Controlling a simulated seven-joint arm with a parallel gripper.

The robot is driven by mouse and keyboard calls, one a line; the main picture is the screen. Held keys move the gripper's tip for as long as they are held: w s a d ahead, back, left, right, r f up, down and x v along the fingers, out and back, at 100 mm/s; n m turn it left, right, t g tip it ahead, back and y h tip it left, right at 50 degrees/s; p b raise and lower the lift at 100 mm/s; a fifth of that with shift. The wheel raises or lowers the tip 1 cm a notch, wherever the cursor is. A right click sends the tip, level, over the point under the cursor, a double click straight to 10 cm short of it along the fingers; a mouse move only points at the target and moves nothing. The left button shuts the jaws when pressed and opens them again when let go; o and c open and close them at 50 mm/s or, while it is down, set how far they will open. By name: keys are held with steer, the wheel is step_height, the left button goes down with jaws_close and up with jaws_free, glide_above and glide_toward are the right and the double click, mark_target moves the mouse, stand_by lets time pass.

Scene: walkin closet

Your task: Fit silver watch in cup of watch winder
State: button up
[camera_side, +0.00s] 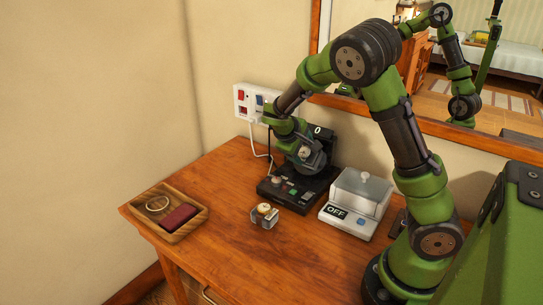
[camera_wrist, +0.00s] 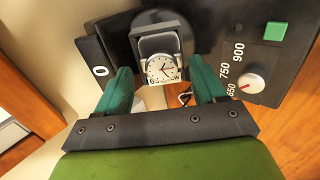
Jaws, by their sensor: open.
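The black watch winder (camera_side: 288,193) stands at the back of the wooden desk against the wall. In the wrist view, a watch (camera_wrist: 163,69) with a white dial sits around a grey cushion inside the winder's dark square cup (camera_wrist: 172,28). The dial faces my camera. My gripper (camera_wrist: 158,72) is open, with one green finger on each side of the watch and apparently clear of it. In the side view my gripper (camera_side: 304,152) is at the winder's upper part and hides much of the cup. How deep the cushion sits is unclear.
A wooden tray (camera_side: 178,234) at the left holds a ring-shaped item (camera_side: 157,203) and a maroon pad (camera_side: 178,218). A small metallic item with a cream top (camera_side: 265,213) stands in front of the winder. A white device marked OFF (camera_side: 347,219) stands right. A socket (camera_side: 249,100) is behind.

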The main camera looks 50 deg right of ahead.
steer(key=v, duration=1.6)
steer(key=shift+w, duration=0.1)
steer(key=s+a+f+t+y, duration=0.1)
steer(key=s+a+f+y, duration=0.35)
steer(key=a, duration=0.25)
steer(key=s+a+r+m+t+y, duration=0.4)
steer(key=s+a+r+t+y, duration=0.1)
steer(key=s, duration=0.4)
steer(key=shift+s+a+r+t, duration=0.3)
steer(key=shift+a+r+t, duration=0.15)
steer(key=shift+t, duration=0.15)
steer(key=shift+y, duration=0.25)
